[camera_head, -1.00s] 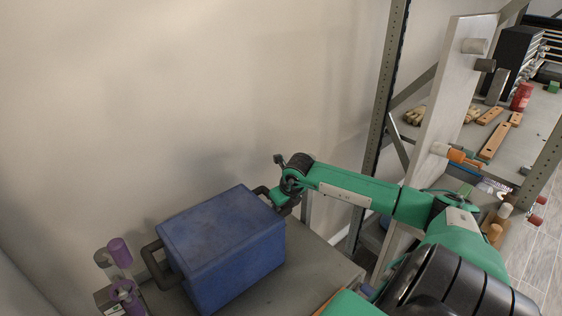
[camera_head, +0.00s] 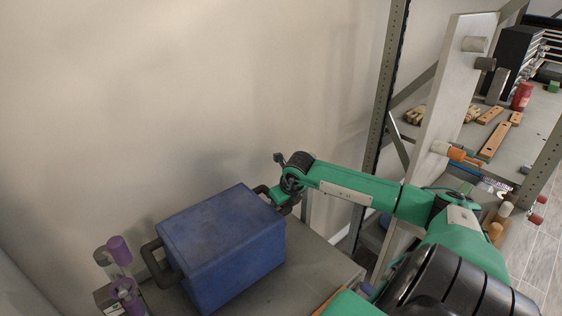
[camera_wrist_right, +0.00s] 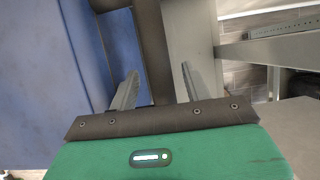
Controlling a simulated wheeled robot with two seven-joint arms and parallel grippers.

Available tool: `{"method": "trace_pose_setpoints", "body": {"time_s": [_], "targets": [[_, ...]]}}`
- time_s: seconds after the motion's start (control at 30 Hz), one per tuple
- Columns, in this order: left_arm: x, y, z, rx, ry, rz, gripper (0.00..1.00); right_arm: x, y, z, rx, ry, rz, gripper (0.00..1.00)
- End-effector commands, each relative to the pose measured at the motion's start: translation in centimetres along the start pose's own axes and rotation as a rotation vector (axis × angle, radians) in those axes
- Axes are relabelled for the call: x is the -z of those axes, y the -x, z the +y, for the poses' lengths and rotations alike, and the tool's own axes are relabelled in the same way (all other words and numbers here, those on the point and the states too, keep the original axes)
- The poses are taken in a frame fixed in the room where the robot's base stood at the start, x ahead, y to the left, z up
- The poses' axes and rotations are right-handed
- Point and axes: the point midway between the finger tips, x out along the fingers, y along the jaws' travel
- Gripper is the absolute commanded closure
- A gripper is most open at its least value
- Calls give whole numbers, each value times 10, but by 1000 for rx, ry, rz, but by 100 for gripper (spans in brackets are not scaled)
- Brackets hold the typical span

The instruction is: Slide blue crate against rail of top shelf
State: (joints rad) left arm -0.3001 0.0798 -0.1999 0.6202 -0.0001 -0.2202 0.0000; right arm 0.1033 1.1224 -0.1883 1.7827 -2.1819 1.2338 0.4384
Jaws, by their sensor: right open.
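The blue crate (camera_head: 220,245) stands upright on the grey shelf top (camera_head: 318,262) in the head view, with a dark handle at each end. Its left handle (camera_head: 157,262) is in plain sight, while its right handle (camera_head: 263,191) is partly hidden. My right gripper (camera_head: 276,194) is at the right handle. In the right wrist view my right gripper (camera_wrist_right: 158,88) is open, with a dark handle bar (camera_wrist_right: 152,50) between its fingers. The crate's blue side (camera_wrist_right: 40,80) fills the left there. My left gripper is not in view. I cannot make out the rail.
Clear cylinders with purple ends (camera_head: 118,250) stand close left of the crate. A plain wall (camera_head: 200,90) rises behind. To the right are a perforated rack post (camera_head: 385,90), a pale upright panel (camera_head: 440,115) and another shelf with wooden pieces (camera_head: 492,140). Bare shelf lies right of the crate.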

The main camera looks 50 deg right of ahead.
Motion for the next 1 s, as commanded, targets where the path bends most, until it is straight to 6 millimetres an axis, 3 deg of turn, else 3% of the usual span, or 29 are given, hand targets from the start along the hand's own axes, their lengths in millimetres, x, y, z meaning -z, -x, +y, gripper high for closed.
{"method": "trace_pose_setpoints", "body": {"time_s": [0.07, 0.27, 0.7, 1.0], "targets": [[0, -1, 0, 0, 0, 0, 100, 7, -6, -2, 8, 7, 17, 51], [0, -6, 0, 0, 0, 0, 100, 4, 9, -2, 7, 5, 8, 51], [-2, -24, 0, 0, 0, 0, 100, 2, 84, 0, 4, 4, 4, 51], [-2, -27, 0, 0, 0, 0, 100, 1, 115, 1, -1, 1, 1, 51]]}}
